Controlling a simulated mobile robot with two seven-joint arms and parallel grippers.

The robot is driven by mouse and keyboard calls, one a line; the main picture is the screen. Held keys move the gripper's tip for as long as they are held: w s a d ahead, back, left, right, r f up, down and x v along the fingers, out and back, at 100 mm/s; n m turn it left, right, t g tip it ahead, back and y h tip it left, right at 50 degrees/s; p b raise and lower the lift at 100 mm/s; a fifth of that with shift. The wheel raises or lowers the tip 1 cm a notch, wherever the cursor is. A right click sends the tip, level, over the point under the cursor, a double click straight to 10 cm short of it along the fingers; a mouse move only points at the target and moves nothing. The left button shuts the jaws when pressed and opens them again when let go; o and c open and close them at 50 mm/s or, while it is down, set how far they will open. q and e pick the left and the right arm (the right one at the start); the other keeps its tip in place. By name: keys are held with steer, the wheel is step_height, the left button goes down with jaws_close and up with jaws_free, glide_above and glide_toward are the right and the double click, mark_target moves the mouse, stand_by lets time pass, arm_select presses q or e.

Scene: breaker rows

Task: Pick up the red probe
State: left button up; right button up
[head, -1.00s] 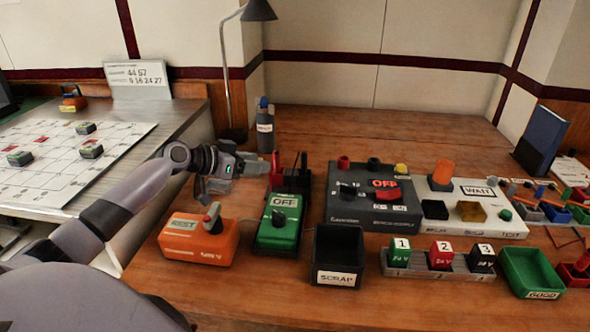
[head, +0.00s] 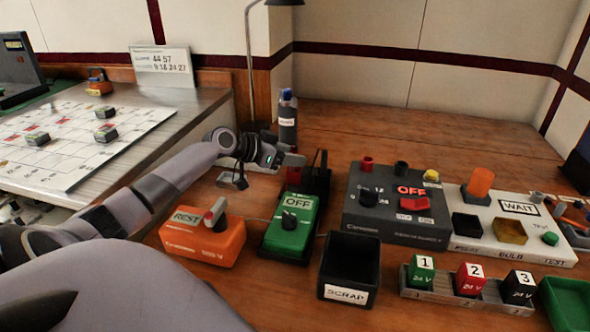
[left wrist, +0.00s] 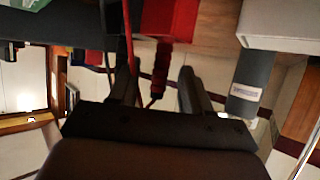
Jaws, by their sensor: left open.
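The red probe (left wrist: 160,70), with a dark ribbed part, shows between the two fingers of my left gripper in the left wrist view. My left gripper (head: 292,164) is open beside the black probe holder (head: 316,184), behind the green meter (head: 291,224) marked OFF. In the head view the gripper mostly hides the red probe. A black probe (head: 319,161) stands upright in the holder, just right of the gripper. I cannot tell whether either finger touches the red probe. My right gripper is not in view.
An orange REST box (head: 203,245) stands left of the green meter. A black SCRAP bin (head: 349,262) is in front right, and a grey power supply (head: 397,215) is to the right. A dark bottle (head: 288,122) stands close behind the gripper.

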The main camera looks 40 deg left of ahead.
arm_select(q)
steer(key=shift+x, duration=1.7)
jaws_close()
steer(key=shift+r, duration=0.1)
